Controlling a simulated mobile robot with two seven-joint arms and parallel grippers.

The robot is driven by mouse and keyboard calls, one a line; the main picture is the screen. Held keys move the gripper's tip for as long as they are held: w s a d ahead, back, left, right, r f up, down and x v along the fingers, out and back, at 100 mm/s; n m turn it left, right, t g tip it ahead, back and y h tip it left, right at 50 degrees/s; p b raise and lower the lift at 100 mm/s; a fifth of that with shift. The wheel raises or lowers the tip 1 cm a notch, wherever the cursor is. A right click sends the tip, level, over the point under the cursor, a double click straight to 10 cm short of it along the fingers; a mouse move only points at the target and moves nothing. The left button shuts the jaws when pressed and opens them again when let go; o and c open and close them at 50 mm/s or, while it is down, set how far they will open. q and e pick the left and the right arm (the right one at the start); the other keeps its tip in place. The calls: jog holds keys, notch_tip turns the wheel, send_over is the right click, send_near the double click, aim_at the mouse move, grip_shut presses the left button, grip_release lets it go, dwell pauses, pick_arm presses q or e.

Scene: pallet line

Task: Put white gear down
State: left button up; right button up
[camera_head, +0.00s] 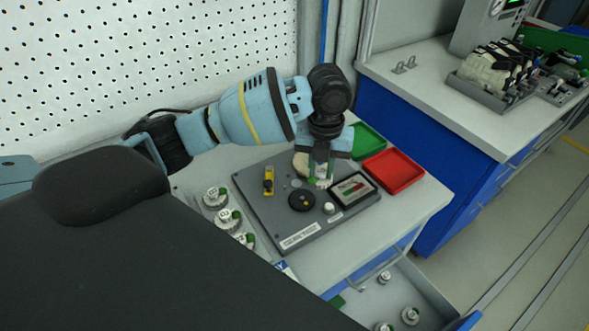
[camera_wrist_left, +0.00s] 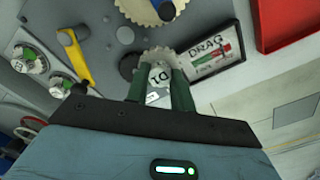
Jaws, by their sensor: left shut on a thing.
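My left gripper (camera_head: 320,180) is over the grey panel (camera_head: 260,212) on the workbench, fingers pointing down. In the left wrist view the gripper (camera_wrist_left: 160,92) is shut on a white gear (camera_wrist_left: 159,75) with a label on its hub; some of its teeth show beyond the fingertips. The fingers hide its sides, and I cannot tell whether it touches the panel. A cream toothed gear (camera_head: 301,164) is on the panel just behind the gripper; it also shows at the top of the left wrist view (camera_wrist_left: 140,12). My right gripper is not in view.
The panel carries a yellow handle (camera_head: 268,182), a black knob (camera_head: 301,200) and a framed display (camera_head: 353,190). Several labelled round parts (camera_head: 228,219) stand left of it. A green tray (camera_head: 368,141) and red tray (camera_head: 394,170) lie behind right. An open drawer (camera_head: 440,291) is in front.

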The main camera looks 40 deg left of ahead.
pick_arm(q)
jog(key=shift+s+a+f, duration=0.1)
jog(key=shift+s+a, duration=0.1)
jog(key=shift+a, duration=1.1)
jog(key=shift+s+a+f, duration=0.1)
jog(key=shift+s+a, duration=0.05)
jog(key=shift+a, duration=1.15)
jog(key=f, duration=0.1)
jog(key=a+f, duration=0.1)
jog(key=shift+s+f+p, duration=0.1)
jog(key=shift+f+p, duration=0.2)
jog(key=shift+f, duration=0.1)
jog(key=shift+d+f, duration=0.1)
jog(key=shift+f, duration=0.3)
jog(key=shift+f, duration=0.2)
jog(key=o, duration=1)
jog(key=shift+c, duration=0.2)
jog(key=shift+r, duration=0.15)
notch_tip(320, 180, up, 12)
